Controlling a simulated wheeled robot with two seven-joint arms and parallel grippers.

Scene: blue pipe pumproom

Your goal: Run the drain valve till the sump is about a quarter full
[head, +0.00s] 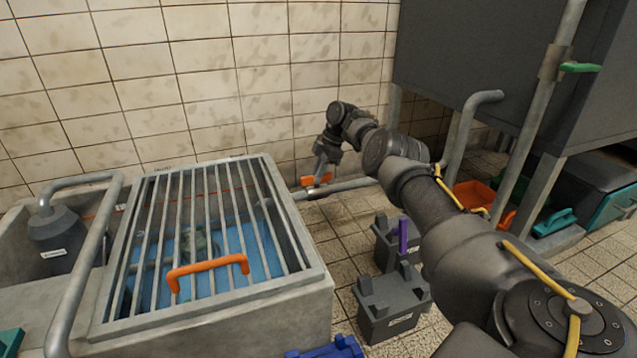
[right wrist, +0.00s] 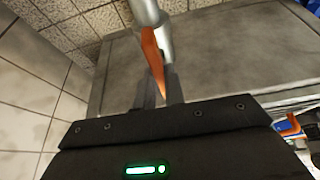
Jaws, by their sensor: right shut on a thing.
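The sump (head: 318,290) is a grey concrete tank at the left of the head view. A metal bar grate with an orange handle (head: 208,268) covers it. Blue water (head: 262,265) shows between the bars; its exact depth I cannot tell. An orange valve lever (head: 325,178) sits on the pipe (head: 350,186) that enters the sump's right side. My right gripper (head: 319,172) is at this lever, shut on it. In the right wrist view the lever (right wrist: 152,52) runs down between the fingertips (right wrist: 160,88). My left gripper is out of view.
Two dark grey boxes (head: 392,300) stand on the floor right of the sump, below my right arm. A large dark tank (head: 470,60) on legs with a grey pipe (head: 548,110) is at the right. A grey canister (head: 58,238) stands left of the grate.

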